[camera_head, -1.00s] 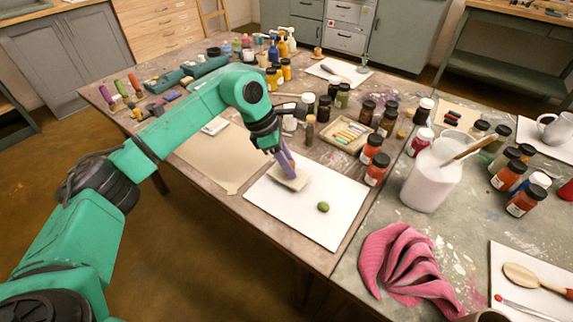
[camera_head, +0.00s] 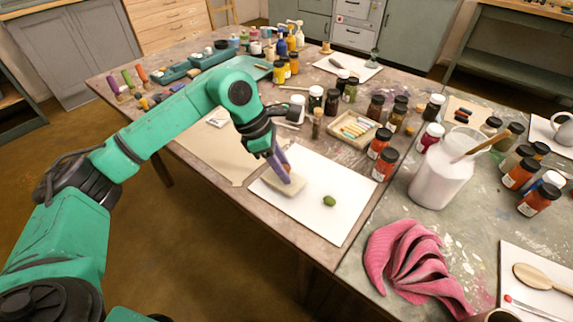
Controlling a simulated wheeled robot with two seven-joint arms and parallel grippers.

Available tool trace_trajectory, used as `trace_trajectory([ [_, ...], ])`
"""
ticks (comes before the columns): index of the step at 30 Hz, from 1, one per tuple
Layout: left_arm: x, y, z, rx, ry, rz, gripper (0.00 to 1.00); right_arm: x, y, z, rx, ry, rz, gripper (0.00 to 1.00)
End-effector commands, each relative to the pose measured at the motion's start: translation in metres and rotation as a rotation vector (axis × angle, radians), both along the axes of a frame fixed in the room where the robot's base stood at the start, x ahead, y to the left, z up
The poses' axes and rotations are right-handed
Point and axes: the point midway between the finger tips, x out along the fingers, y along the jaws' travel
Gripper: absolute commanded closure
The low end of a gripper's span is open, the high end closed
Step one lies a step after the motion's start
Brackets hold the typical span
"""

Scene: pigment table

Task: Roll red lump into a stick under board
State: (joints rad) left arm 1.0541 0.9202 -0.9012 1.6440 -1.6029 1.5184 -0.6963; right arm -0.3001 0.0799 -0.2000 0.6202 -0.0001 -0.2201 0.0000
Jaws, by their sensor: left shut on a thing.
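My left gripper (camera_head: 279,163) is shut on a small beige board (camera_head: 285,188), gripping it by purple upright parts. The board lies low over the left part of a white sheet (camera_head: 328,226); I cannot tell whether it touches the sheet. No red lump shows on the open part of the sheet, and what is under the board is hidden. A green lump (camera_head: 329,201) lies on the sheet to the right of the board, apart from it. My right gripper is not in view.
Orange-labelled jars (camera_head: 385,165) stand beyond the sheet's right corner, near a tray of pastel sticks (camera_head: 340,140). A white jug (camera_head: 437,180) and a crumpled pink cloth (camera_head: 405,262) are to the right. Brown paper (camera_head: 205,155) lies left of the sheet.

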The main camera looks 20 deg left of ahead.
Motion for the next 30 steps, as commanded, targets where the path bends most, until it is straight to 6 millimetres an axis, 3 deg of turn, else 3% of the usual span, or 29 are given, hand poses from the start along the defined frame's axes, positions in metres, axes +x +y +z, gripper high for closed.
trace_trajectory([
  [8,-0.010,0.003,0.000,-0.001,0.000,0.000,1.00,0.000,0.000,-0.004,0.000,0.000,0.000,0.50],
  [30,0.022,-0.009,0.000,-0.001,-0.001,-0.001,1.00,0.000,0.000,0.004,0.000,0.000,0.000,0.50],
])
